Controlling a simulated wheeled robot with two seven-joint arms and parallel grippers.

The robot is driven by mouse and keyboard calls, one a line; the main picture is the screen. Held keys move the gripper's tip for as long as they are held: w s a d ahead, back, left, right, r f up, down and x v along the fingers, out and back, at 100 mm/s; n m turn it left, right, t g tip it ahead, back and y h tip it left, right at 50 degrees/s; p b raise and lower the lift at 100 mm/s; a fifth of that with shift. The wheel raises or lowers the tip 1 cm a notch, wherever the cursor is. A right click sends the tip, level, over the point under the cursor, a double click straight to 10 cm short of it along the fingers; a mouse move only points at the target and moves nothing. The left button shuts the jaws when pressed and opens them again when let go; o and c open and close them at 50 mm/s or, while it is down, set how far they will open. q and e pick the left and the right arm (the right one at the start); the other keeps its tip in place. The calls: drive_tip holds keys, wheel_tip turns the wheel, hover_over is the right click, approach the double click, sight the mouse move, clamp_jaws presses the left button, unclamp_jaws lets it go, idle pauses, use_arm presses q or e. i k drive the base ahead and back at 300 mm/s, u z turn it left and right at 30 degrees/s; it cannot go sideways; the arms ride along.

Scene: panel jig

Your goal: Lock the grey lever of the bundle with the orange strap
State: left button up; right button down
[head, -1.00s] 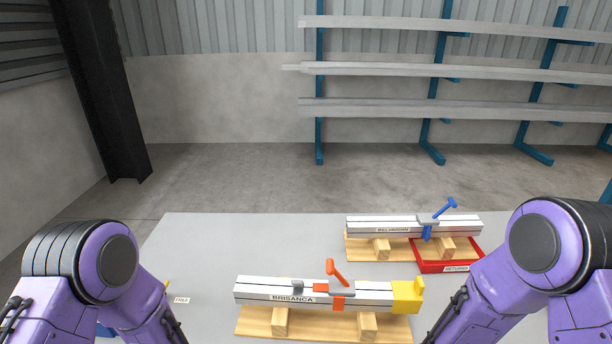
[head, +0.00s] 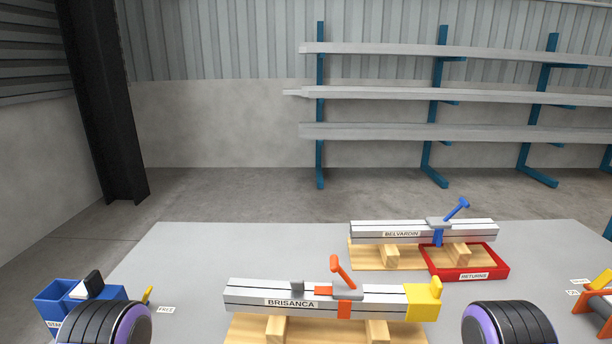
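The bundle labelled BRISANCA (head: 255,291) lies on wooden blocks near the front of the table. An orange strap (head: 344,309) goes round it right of its middle. An orange lever (head: 342,270) stands raised and tilted from a grey buckle at the strap. A yellow block (head: 422,302) caps the right end. Neither gripper shows; only dark and purple parts of my arms appear at the bottom edge.
A second bundle labelled BELVARDIN (head: 370,232) with a blue lever (head: 457,208) lies behind, its right part above a red RETURNS tray (head: 500,273). A blue bin (head: 55,299) stands at the left, orange-and-grey items (head: 598,300) at the right. The grey table (head: 220,245) is clear at back left.

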sight(296, 284)
drive_tip(key=u, duration=1.4)
drive_tip(key=k, duration=0.95)
drive_tip(key=z, duration=1.2)
